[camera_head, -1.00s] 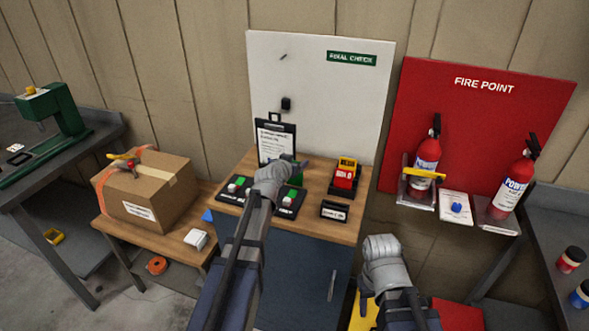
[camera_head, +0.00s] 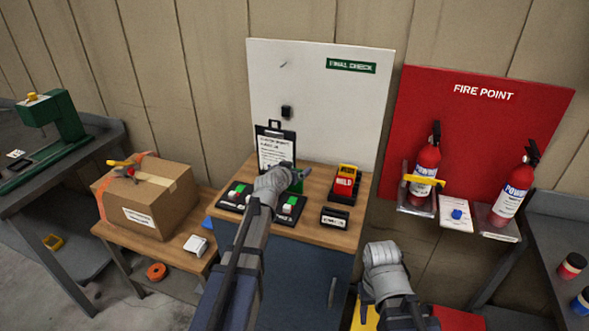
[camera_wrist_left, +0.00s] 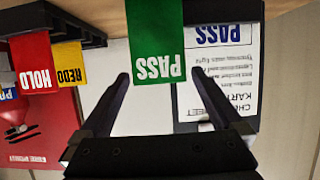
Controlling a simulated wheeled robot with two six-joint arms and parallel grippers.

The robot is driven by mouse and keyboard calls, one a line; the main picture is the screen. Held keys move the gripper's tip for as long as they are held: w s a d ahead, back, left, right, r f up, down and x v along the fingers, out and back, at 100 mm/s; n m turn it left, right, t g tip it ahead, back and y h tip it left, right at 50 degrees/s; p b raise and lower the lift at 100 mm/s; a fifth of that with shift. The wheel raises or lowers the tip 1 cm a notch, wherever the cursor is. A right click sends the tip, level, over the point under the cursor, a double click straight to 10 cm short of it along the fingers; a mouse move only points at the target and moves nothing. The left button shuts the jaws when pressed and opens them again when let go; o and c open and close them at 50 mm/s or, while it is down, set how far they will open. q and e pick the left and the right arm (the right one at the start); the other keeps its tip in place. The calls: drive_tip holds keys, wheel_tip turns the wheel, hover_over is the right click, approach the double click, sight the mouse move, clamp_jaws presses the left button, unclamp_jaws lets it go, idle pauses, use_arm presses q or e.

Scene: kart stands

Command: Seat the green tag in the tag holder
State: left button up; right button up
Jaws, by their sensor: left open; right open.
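The green tag (camera_wrist_left: 157,42), marked PASS, hangs into the left wrist view from its top edge, upside down in that picture. My left gripper (camera_wrist_left: 160,76) is open, with one fingertip on each side of the tag and gaps showing. In the head view a sliver of the green tag (camera_head: 297,187) shows by my left gripper (camera_head: 300,176), above the table. The tag's lower end is hidden, so I cannot tell whether it sits in a holder. A black rack (camera_wrist_left: 52,22) carries the red HOLD and yellow REDO tags. My right gripper (camera_head: 366,300) is low, away from the tags.
A clipboard (camera_head: 274,143) stands upright behind my left gripper, against the white board (camera_head: 318,95). Black button boxes (camera_head: 290,207) and a small black label block (camera_head: 334,218) sit on the wooden table. A cardboard box (camera_head: 150,195) is on the left.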

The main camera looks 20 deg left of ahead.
use_arm(q)
drive_tip(key=p+v, duration=0.4)
drive_tip(key=v, duration=0.7)
drive_tip(key=shift+s+r, duration=0.2)
drive_tip(key=shift+s, duration=0.15)
drive_tip(key=s+d+f+m+g, duration=0.1)
drive_tip(key=s+d+f+g, duration=0.1)
drive_tip(key=d, duration=0.3)
drive_tip(key=s+d+f+m+g+h, duration=0.1)
drive_tip(key=s+d+f+g, duration=0.2)
drive_tip(key=d, duration=0.3)
drive_tip(key=s+d+f+m+g+h, duration=0.1)
drive_tip(key=s+d+f+g, duration=0.1)
drive_tip(key=s+d+f, duration=0.3)
drive_tip(key=shift+d+f+g, duration=0.1)
drive_tip(key=shift+d+g, duration=0.2)
drive_tip(key=shift+g, duration=0.1)
drive_tip(key=s+d+f+g+y, duration=0.1)
drive_tip(key=s+g+y, duration=0.1)
drive_tip(key=s, duration=0.5)
drive_tip(key=s+d+f+g+y, duration=0.1)
drive_tip(key=s+d+f+g, duration=0.1)
drive_tip(key=s+g, duration=0.2)
drive_tip(key=s, duration=0.3)
drive_tip(key=shift+s+y, duration=0.25)
drive_tip(key=shift+y, duration=0.15)
